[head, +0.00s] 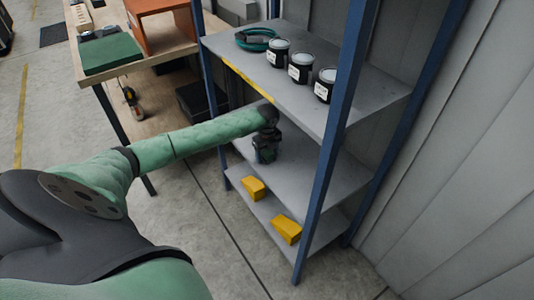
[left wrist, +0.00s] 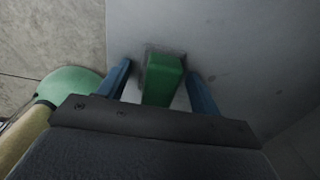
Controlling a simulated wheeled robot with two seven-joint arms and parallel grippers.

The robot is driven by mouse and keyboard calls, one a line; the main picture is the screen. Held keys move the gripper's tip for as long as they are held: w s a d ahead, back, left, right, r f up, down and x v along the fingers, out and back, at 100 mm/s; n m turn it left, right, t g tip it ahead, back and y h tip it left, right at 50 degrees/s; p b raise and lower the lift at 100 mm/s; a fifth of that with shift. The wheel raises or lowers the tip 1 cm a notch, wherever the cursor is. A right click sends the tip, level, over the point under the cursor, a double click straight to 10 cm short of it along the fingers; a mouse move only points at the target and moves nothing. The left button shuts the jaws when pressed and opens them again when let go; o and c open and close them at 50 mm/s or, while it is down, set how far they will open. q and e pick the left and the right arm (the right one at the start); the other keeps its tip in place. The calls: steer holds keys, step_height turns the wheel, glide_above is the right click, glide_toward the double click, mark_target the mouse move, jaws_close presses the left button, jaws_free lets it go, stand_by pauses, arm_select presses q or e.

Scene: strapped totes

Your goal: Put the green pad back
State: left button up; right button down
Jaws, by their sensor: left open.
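A green block (left wrist: 162,80), which looks like the green pad, stands over a dark grey patch on a grey surface in the left wrist view. My left gripper (left wrist: 160,70) is open, with one blue finger on each side of it; a small gap shows on each side. In the head view my left gripper (head: 265,150) reaches in over the middle shelf (head: 310,172) and largely hides the block there. My right gripper is not in view.
The upper shelf (head: 290,98) holds a coiled teal hose (head: 255,40) and three dark jars (head: 300,68). Two yellow blocks (head: 286,229) lie on the bottom shelf. Blue posts (head: 330,140) flank the bay. A green mat (head: 110,53) lies on the workbench at left.

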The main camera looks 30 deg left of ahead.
mark_target(267, 151)
arm_select(q)
steer(key=shift+r, duration=0.2)
step_height(267, 151, up, 6)
steer(key=shift+f+b, duration=0.1)
steer(key=shift+b, duration=0.4)
steer(key=shift+r, duration=0.8)
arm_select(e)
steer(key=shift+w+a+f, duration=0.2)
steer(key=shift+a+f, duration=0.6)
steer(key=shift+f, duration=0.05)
